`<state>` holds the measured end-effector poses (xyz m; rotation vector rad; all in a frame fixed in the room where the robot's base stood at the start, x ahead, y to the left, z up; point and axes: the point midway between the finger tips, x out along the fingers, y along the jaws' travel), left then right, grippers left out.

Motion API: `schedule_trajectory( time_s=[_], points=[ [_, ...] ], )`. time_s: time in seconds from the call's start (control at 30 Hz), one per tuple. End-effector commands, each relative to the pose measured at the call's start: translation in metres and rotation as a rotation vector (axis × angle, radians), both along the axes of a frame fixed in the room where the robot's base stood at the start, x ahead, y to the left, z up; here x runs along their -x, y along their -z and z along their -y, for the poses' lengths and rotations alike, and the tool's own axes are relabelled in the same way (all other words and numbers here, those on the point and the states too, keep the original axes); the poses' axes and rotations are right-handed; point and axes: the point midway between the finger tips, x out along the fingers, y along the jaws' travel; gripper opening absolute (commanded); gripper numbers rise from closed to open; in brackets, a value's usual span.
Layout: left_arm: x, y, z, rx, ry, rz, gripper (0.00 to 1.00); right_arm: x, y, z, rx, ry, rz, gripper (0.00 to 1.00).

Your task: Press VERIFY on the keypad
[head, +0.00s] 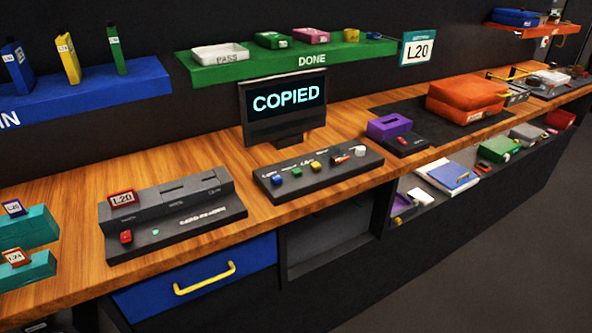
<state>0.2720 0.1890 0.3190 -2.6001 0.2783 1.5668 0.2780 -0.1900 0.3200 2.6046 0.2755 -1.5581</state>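A dark keypad panel (322,184) lies on the wooden bench in front of a monitor. It carries a blue button (277,181), a green button (296,172), a yellow button (315,166), a red part (340,159) and a white knob-like part (359,151). Small white labels stand behind them, too small to read, so I cannot tell which is VERIFY. The monitor (284,102) shows "COPIED". Neither of my grippers is in view.
A dark slotted unit (180,235) left of the keypad holds a red card marked L20 (122,198). Teal holders (28,228) stand at far left. A purple box (388,126) and an orange case (465,94) sit right. A green DONE shelf (290,62) hangs above.

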Motion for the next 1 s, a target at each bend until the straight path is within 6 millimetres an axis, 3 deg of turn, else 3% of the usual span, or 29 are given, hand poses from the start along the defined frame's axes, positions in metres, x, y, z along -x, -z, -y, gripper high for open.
schedule_trajectory(
  time_s=[0.57,1.0],
  points=[
    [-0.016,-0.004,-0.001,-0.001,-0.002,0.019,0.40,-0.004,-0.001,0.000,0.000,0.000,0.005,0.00],
    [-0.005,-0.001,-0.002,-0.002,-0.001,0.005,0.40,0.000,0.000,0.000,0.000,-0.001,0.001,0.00]
  ],
)
